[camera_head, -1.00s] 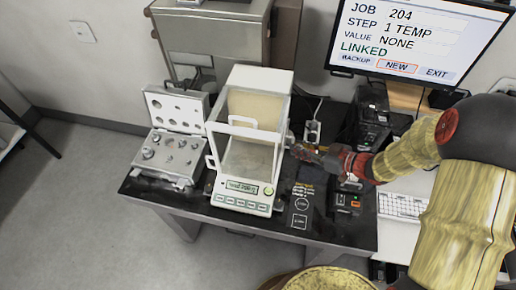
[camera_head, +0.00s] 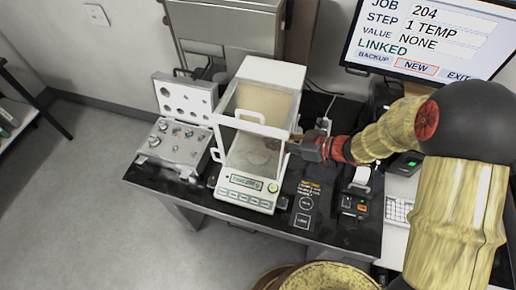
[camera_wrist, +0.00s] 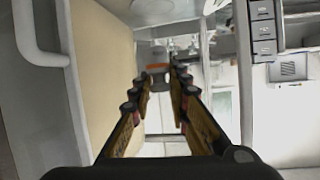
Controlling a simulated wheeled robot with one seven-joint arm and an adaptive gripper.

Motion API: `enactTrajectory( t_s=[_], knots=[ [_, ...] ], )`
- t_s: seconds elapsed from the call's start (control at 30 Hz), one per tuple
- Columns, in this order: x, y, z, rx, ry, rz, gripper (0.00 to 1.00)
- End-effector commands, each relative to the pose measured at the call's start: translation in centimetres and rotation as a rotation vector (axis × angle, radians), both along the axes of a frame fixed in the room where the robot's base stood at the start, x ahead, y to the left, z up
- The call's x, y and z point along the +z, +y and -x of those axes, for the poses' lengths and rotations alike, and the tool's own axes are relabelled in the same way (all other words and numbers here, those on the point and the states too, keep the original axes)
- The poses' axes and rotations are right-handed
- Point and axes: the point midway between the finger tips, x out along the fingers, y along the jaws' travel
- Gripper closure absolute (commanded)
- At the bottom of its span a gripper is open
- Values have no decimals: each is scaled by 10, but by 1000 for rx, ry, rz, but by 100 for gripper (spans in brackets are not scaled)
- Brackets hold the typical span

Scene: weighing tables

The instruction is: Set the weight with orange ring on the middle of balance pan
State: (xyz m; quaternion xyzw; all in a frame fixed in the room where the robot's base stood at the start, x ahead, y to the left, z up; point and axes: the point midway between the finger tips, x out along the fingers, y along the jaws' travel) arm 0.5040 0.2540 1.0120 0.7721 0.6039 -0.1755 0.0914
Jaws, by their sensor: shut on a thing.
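The weight with the orange ring (camera_wrist: 157,68) is between my fingertips in the wrist view; its lower part is hard to make out. My gripper (camera_wrist: 157,80) is shut on it. In the head view my gripper (camera_head: 284,146) reaches in from the right at the side of the white balance (camera_head: 246,183), its tips at the right side of the glass chamber. The weight is too small and dark to make out there. The balance pan (camera_head: 250,163) lies low inside the chamber, seen faintly through the front glass, below and left of my fingertips.
An open weight case (camera_head: 172,150) with several weights stands left of the balance. A white handle (camera_head: 235,127) crosses the chamber front. A small device (camera_head: 355,203) and keyboard (camera_head: 399,211) lie to the right. A monitor (camera_head: 430,40) stands behind.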

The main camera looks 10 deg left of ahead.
Motion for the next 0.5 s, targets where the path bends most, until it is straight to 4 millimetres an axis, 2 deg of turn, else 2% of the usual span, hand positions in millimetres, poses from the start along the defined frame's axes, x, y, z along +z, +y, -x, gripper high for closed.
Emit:
enactTrajectory(
  t_s=[0.03, 0.23, 0.33, 0.5],
  knots=[
    [-1, 15, 0, 6, -3, -1, 100],
    [-1, 56, -4, 4, -2, -1, 100],
    [-15, 54, -4, -1, 3, 0, 100],
    [-24, 54, -5, -1, 1, 0, 100]
  ],
)
